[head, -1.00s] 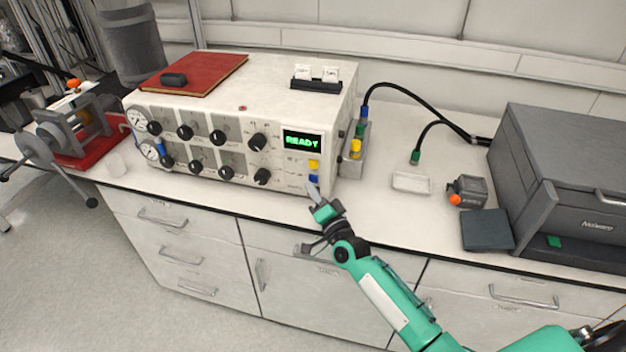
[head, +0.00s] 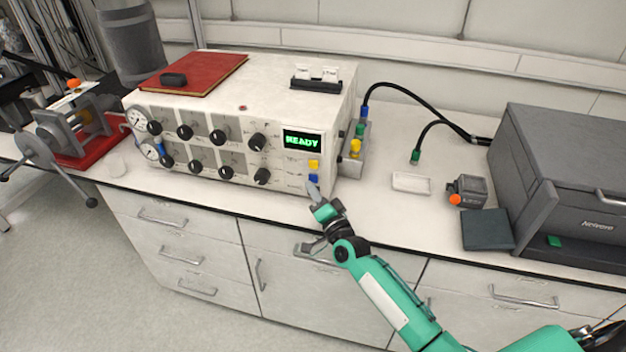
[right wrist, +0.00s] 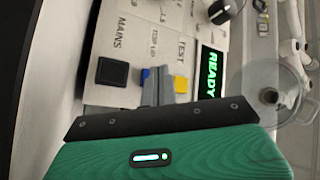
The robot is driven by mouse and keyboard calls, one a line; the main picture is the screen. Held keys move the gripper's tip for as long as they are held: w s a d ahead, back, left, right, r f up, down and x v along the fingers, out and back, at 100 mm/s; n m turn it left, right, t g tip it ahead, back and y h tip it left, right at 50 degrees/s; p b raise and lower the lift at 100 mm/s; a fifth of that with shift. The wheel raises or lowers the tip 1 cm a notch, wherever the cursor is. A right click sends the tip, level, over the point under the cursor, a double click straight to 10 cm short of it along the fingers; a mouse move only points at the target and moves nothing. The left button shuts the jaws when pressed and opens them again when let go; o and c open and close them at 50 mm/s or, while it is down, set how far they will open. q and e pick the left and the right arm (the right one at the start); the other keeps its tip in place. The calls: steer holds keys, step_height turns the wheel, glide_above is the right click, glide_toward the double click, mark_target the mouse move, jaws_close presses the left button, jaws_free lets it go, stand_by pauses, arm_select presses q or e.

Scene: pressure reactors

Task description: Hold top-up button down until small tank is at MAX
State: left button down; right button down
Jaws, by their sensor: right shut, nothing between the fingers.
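The control unit (head: 220,120) is a white box with dials, and its green display (head: 302,141) reads READY. The blue button (head: 313,179), next to the TOP UP label, sits below the yellow TEST button (head: 314,164). My right gripper (head: 312,187) is shut and empty, its tips just in front of the blue button. In the right wrist view the tips (right wrist: 157,78) overlap the blue button (right wrist: 146,73), beside the yellow button (right wrist: 181,84). I cannot tell whether they touch it. No tank with a MAX mark can be made out. My left gripper is out of view.
A black MAINS switch (right wrist: 111,71) is beside the blue button. A coloured-button block (head: 355,150) stands right of the unit. A red book (head: 195,75) lies on top.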

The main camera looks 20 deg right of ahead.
steer(key=shift+w+d, duration=0.2)
steer(key=shift+w, duration=0.1)
steer(key=shift+w+d+b, duration=0.25)
steer(key=shift+w+b, duration=0.1)
stand_by(0.7)
stand_by(3.8)
steer(key=shift+s+a+p, duration=0.2)
steer(key=shift+s+p, duration=0.1)
steer(key=shift+s+a, duration=0.3)
steer(key=shift+s, duration=0.15)
steer(key=shift+s+a+r+p, duration=0.1)
steer(key=shift+s+a+p, duration=0.5)
steer(key=shift+s, duration=0.2)
steer(key=shift+s+a+p, duration=0.45)
steer(key=shift+s+p, duration=0.15)
steer(key=shift+s, duration=0.15)
steer(key=shift+s+a, duration=0.35)
steer(key=shift+s, duration=0.15)
